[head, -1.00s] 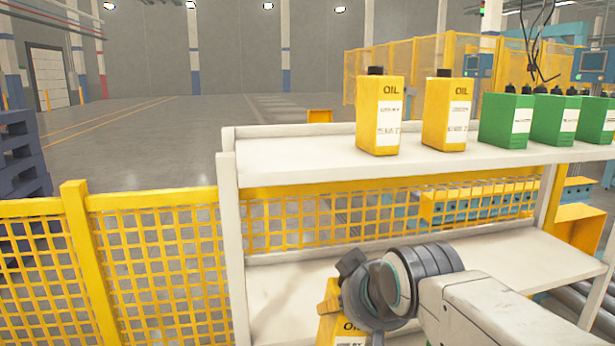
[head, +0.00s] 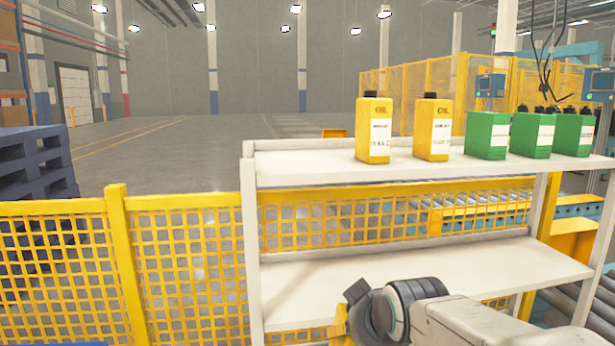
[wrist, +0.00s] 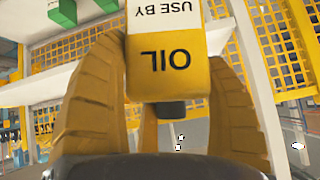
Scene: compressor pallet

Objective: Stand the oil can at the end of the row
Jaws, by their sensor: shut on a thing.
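My gripper is shut on a yellow oil can (wrist: 165,75), which shows upside down in the wrist view with its dark cap toward the palm. The gripper (wrist: 160,60) has yellow fingers on both sides of the can. In the head view my wrist is low in front of the shelf rack, and the held can is mostly hidden. On the top shelf (head: 300,170) a row stands upright: a yellow oil can (head: 373,132) at the left end, a second yellow can (head: 433,130), then several green cans (head: 487,136) to the right. The shelf left of the row is bare.
The lower shelf (head: 400,270) looks empty. A yellow mesh fence (head: 185,265) runs left of the rack and more mesh shows behind it. Blue pallets (head: 40,165) are stacked at the far left. A roller conveyor (head: 565,310) lies at the right.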

